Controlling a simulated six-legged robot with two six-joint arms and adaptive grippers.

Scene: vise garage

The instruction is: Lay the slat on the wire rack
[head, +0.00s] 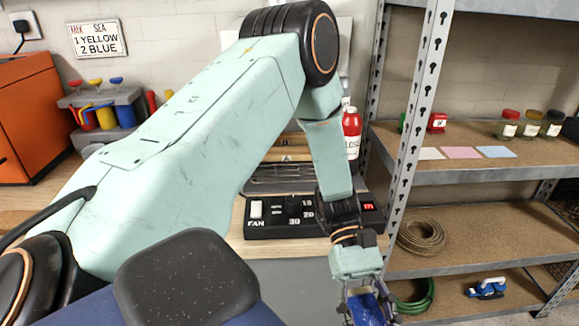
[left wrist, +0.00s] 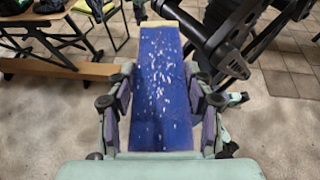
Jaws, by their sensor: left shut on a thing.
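The slat (left wrist: 165,88) is a flat blue board with white flecks and a bare wood-coloured far end. My left gripper (head: 366,312) is shut on it; in the left wrist view the fingers (left wrist: 162,118) press its two long sides. In the head view only a short blue part of the slat (head: 368,308) shows at the bottom edge, in front of the bench. The wire rack (head: 280,180) appears as thin metal bars on the bench, behind the black control panel and partly hidden by my left arm. My right gripper is not in view.
The black FAN panel (head: 270,221) sits at the bench front. A red bottle (head: 351,133) stands behind. A metal shelf post (head: 414,110) rises just right of my left arm. Shelves hold jars (head: 509,124), coloured cards (head: 461,153) and a coiled rope (head: 421,236).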

